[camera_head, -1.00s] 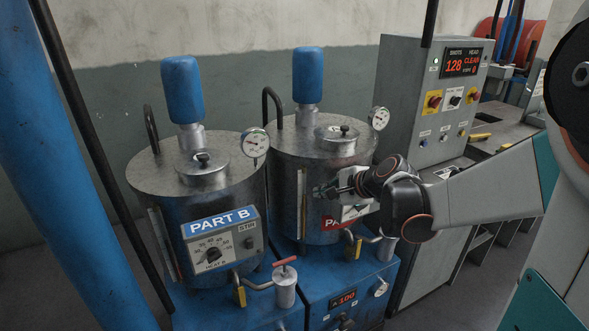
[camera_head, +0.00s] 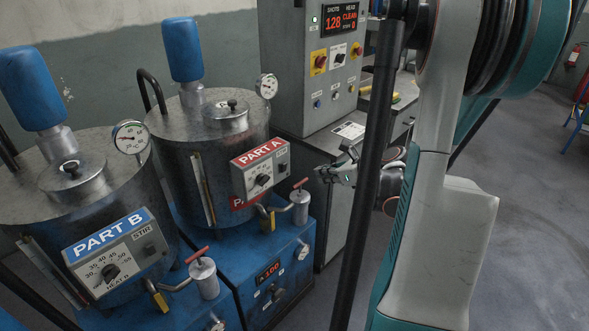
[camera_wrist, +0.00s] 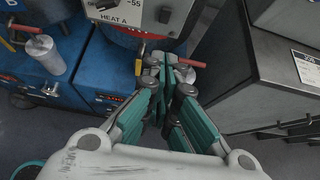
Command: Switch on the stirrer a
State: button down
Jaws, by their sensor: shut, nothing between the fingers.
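The Part A panel (camera_head: 260,170) is a grey box with a red PART A label on the front of the right-hand steel tank (camera_head: 180,150). It carries a heat dial (camera_head: 262,180) and, at its right end, a small dark stir switch (camera_head: 283,169). The switch's position is too small to read. In the wrist view the panel's lower edge (camera_wrist: 135,22) shows at the top, with the dark switch (camera_wrist: 165,14) at its right. My gripper (camera_head: 322,174) is shut and empty, to the right of the panel and apart from it. Its fingers (camera_wrist: 167,72) also show in the wrist view.
The Part B tank's panel (camera_head: 112,255) is at the lower left. Red-handled valves (camera_head: 300,205) stand below the panels on the blue base (camera_head: 275,260). A grey control cabinet (camera_head: 300,75) with a lit display stands behind my gripper. Open floor (camera_head: 530,200) lies to the right.

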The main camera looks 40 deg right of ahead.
jog(key=b, duration=0.4)
send_near(284, 171)
notch_tip(284, 171, down, 3)
jog(key=w, duration=0.2)
jog(key=shift+w+a+r, duration=0.1)
jog(key=shift+w+r, duration=0.1)
jog(key=shift+w, duration=0.7)
